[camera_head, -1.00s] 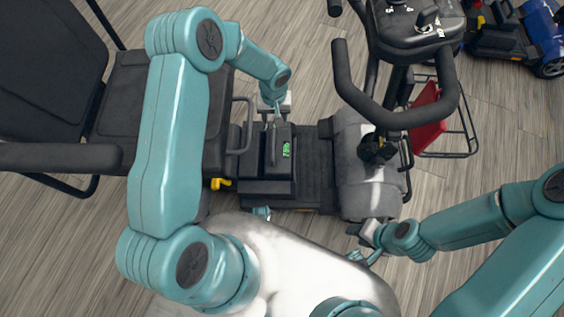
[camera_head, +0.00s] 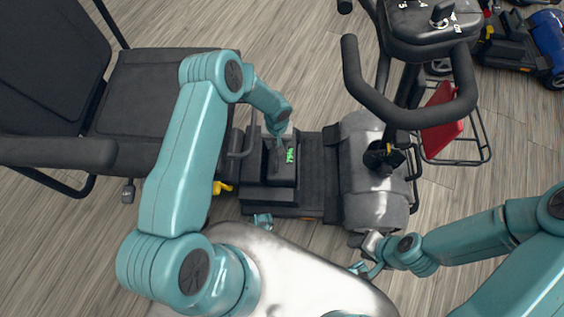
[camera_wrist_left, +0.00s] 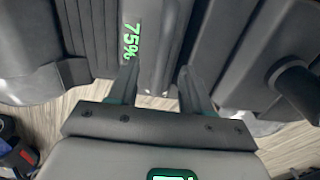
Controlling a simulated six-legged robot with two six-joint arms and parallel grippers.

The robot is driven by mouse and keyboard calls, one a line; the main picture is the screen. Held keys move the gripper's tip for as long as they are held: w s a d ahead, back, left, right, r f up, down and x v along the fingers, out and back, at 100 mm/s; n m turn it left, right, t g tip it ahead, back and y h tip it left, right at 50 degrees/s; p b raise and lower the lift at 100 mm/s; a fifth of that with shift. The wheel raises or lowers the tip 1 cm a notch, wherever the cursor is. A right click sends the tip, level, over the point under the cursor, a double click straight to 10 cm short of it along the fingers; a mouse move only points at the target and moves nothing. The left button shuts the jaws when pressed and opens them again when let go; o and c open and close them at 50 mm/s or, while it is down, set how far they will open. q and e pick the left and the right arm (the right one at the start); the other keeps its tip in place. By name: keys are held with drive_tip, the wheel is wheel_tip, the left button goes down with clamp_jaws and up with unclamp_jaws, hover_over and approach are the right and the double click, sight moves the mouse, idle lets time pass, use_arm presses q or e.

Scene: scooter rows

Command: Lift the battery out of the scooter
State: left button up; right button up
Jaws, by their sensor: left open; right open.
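The battery (camera_head: 284,172) is a dark box with a green 75% readout, seated on the scooter's deck in front of the seat. In the left wrist view its grey handle bar (camera_wrist_left: 150,35) with the 75% readout lies between my left fingers. My left gripper (camera_head: 279,136) is open over the battery; it also shows in the left wrist view (camera_wrist_left: 158,80). I cannot tell if the fingers touch the bar. My left arm hides part of the seat and battery. My right gripper (camera_head: 361,268) is open and empty, low beside the scooter's grey front cover.
The scooter's black seat (camera_head: 145,80) is at left. Its handlebar (camera_head: 410,115) rises at right, beside a wire basket with a red item (camera_head: 442,118). A yellow lever (camera_head: 222,187) sits near the battery. A blue scooter (camera_head: 548,40) stands at far right. The wooden floor between is clear.

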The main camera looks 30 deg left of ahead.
use_arm(q)
wheel_tip(320, 180, down, 3)
drive_tip(key=shift+a+f, duration=0.1)
clamp_jaws()
idle(1.2)
drive_tip(key=shift+w, duration=0.1)
